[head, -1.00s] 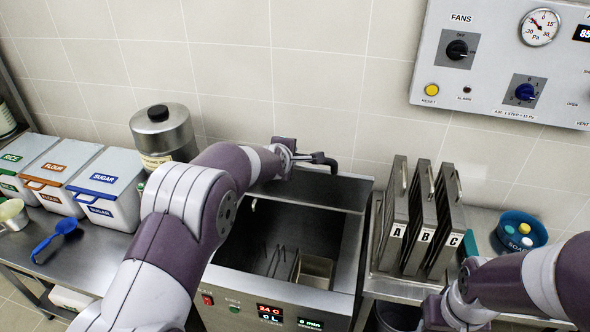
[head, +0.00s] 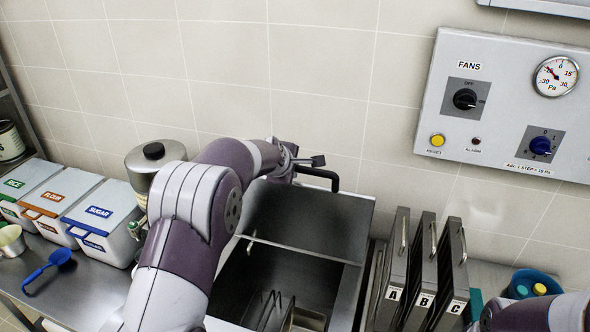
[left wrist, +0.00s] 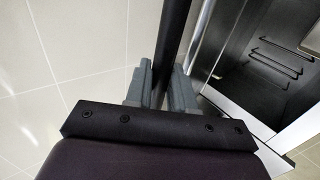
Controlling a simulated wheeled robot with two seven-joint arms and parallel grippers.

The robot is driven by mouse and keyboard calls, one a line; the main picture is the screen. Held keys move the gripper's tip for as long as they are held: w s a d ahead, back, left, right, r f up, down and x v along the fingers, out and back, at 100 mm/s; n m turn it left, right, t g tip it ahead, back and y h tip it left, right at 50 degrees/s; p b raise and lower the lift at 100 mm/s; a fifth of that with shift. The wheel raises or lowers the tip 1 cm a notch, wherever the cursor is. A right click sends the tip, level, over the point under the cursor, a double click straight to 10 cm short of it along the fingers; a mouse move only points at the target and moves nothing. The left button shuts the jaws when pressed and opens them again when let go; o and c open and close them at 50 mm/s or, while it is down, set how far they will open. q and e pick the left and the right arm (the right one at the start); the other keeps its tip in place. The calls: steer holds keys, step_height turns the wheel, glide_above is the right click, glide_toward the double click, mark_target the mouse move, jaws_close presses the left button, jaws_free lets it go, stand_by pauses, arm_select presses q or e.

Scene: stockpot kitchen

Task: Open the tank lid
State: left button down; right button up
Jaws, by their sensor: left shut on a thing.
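The tank (head: 347,300) stands open below my left arm, its dark inside and a rack visible. Its grey metal lid (head: 305,222) is raised and tilted up at the back, towards the wall. A black handle (head: 325,175) sticks out by the lid's top edge. My left gripper (head: 296,163) is at this handle, partly hidden by my own wrist. In the left wrist view the grey fingers (left wrist: 164,88) are shut on the black handle bar (left wrist: 172,40). My right forearm shows at the bottom right, but its gripper is outside the frame.
Upright plates A (head: 393,268), B (head: 420,270) and C (head: 450,272) stand right of the tank. A metal canister (head: 143,160) and ingredient bins (head: 100,225) stand left. A control panel (head: 500,110) hangs on the wall above.

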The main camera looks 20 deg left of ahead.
arm_select(q)
steer(key=shift+d+f, duration=0.1)
steer(key=shift+f, duration=0.55)
arm_select(e)
steer(key=shift+w, duration=0.2)
arm_select(q)
steer(key=c, duration=1.1)
jaws_free()
steer(key=shift+o, duration=0.2)
steer(key=shift+w, duration=0.45)
steer(key=shift+r, duration=0.1)
arm_select(e)
steer(key=shift+w+d+f, duration=0.1)
steer(key=shift+w, duration=0.2)
arm_select(q)
steer(key=shift+r, duration=0.15)
steer(key=b+v, duration=0.4)
steer(key=v, duration=0.8)
steer(key=shift+s+r, duration=0.15)
steer(key=shift+r, duration=0.15)
arm_select(e)
step_height(320, 180, down, 4)
steer(key=shift+f, duration=0.1)
